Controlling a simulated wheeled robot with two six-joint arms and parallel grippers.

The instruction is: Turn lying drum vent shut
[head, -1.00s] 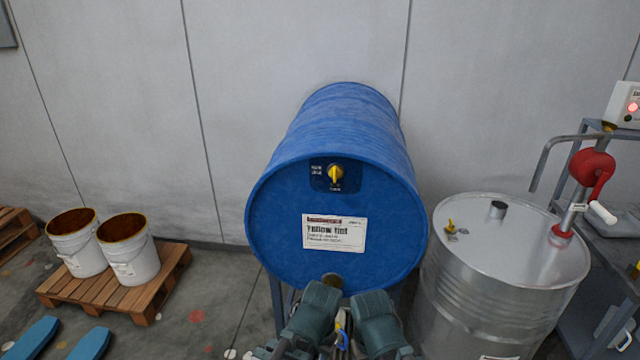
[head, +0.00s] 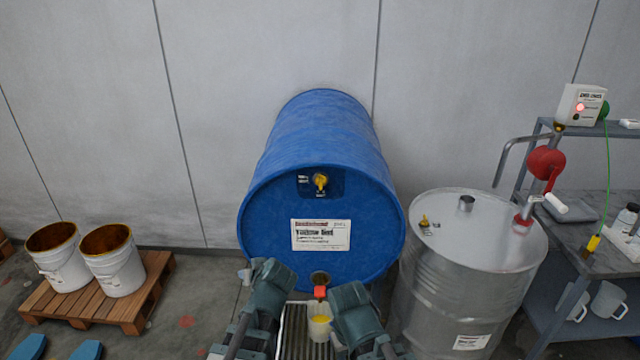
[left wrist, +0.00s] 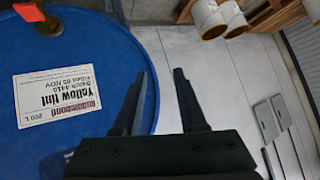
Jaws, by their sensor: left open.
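The blue lying drum (head: 320,130) faces me on a stand. Its yellow vent knob (head: 320,182) sits on a dark plate high on the end face, the handle looking roughly upright; its small lettering is unreadable. The drum also shows in the left wrist view (left wrist: 105,60), with its "Yellow tint" label at the left; the knob is not seen there. My left gripper (left wrist: 162,78) is open and empty beside the drum's rim. In the head view only my arm links show clearly below the drum face, and I cannot make out either gripper's fingers.
A red-handled tap (head: 320,292) is low on the drum, with a yellowish cup (head: 319,328) beneath. A steel drum (head: 465,270) stands close at right, beside a grey bench (head: 590,262). Buckets (head: 110,262) stand on a pallet (head: 150,290) at left. The wall is close behind.

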